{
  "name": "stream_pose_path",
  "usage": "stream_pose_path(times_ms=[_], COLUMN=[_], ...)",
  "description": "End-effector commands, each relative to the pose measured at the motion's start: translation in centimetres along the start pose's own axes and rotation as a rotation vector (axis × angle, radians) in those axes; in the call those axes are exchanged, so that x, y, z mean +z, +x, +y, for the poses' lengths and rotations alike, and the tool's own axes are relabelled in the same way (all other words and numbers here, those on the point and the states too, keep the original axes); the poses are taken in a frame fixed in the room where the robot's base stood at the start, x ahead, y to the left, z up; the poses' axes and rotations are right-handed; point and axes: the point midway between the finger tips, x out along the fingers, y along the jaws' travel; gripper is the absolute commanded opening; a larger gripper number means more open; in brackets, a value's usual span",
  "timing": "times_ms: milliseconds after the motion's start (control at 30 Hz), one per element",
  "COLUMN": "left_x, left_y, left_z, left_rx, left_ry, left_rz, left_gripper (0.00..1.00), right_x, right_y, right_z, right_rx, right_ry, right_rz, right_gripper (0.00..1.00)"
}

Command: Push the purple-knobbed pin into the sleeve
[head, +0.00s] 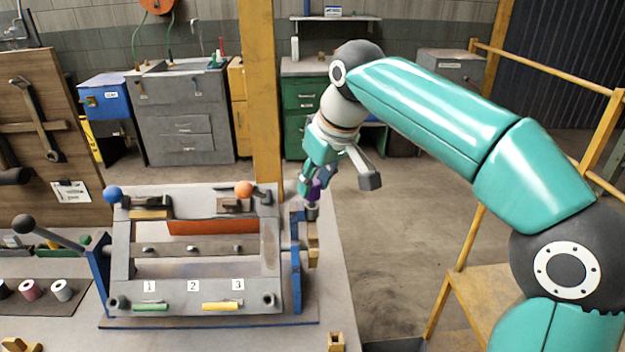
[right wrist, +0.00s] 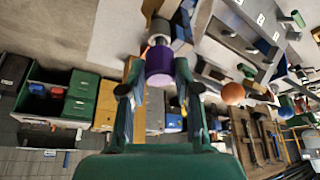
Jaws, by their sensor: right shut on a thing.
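The purple-knobbed pin (head: 315,189) is at the right end of the grey fixture in the head view. Its purple knob (right wrist: 159,63) lies between the fingertips of my right gripper (right wrist: 158,76) in the right wrist view. My right gripper (head: 312,180) is shut on the knob. A grey cylindrical part (head: 312,211) shows just below the knob, and I cannot tell whether it is the pin's shaft or the sleeve. How deep the pin sits is hidden. My left gripper is not in view.
The fixture (head: 195,295) has a blue ball knob (head: 112,194), an orange ball knob (head: 243,188) and a black-ended lever (head: 25,225). Spools (head: 62,290) lie on a dark mat at left. A yellow post (head: 260,100) stands behind.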

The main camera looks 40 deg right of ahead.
Motion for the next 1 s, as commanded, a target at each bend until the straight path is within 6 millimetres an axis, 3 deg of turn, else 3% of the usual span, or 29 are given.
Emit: stream_pose_path(times_ms=[967, 1000], left_x=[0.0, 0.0], left_y=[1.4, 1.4], left_z=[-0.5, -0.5], left_rx=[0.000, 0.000], left_ry=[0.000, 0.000], left_rz=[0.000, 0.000], left_gripper=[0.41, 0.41], right_x=[0.7, 0.7], right_y=[1.7, 1.7], right_z=[0.0, 0.0], right_rx=[0.000, 0.000], right_ry=[0.000, 0.000], right_rz=[0.000, 0.000], right_gripper=[0.00, 0.33])
